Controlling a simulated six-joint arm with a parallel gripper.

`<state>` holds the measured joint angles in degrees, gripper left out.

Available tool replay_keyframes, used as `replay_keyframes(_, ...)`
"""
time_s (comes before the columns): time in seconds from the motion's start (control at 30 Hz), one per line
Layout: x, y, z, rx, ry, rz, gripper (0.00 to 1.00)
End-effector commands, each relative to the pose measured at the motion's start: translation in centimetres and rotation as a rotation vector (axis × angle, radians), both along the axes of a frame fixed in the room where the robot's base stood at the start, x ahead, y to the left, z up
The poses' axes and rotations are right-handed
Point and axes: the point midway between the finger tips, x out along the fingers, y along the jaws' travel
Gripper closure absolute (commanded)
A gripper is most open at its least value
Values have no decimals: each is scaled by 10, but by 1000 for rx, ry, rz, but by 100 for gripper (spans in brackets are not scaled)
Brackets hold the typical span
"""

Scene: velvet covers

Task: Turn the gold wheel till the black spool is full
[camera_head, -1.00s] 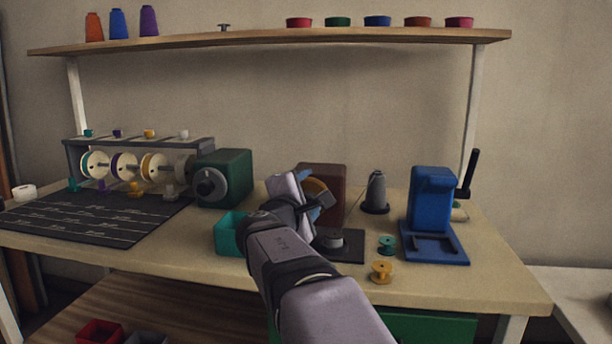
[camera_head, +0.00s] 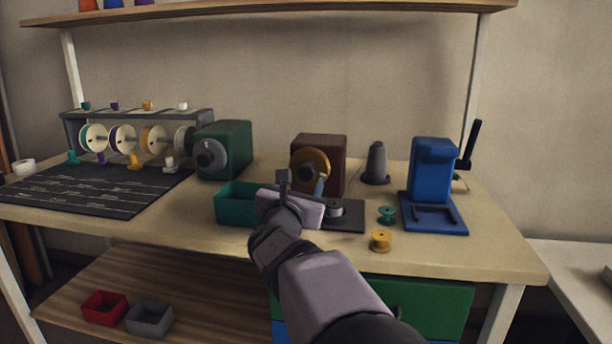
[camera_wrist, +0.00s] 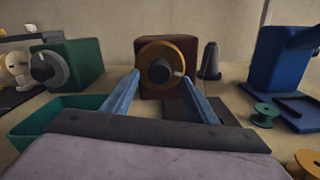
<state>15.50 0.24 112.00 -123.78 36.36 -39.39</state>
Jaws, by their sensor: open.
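The gold wheel (camera_head: 322,160) is on the front of a brown box (camera_head: 337,151). In the wrist view the gold wheel (camera_wrist: 145,54) faces me, with a dark hub and a small pale mark on its right. My gripper (camera_wrist: 158,84) is open and empty, its two blue fingers pointing toward the wheel's lower sides. The fingers look apart from the wheel, though the exact gap is hard to judge.
A teal bin (camera_head: 232,207) stands just left of my gripper. A green box with a grey dial (camera_head: 211,158) is behind it. A grey cone (camera_head: 376,165), a teal spool (camera_head: 386,214), a yellow spool (camera_head: 381,240) and a blue stand (camera_head: 433,185) are to the right.

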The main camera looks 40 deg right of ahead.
Motion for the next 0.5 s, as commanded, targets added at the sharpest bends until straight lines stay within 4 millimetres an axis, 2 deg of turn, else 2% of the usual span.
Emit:
replay_keyframes(0.3, 28, -28, 0, 0, 0, -1, 47)
replay_keyframes(0.5, 34, -34, 0, 0, 0, 0, 47)
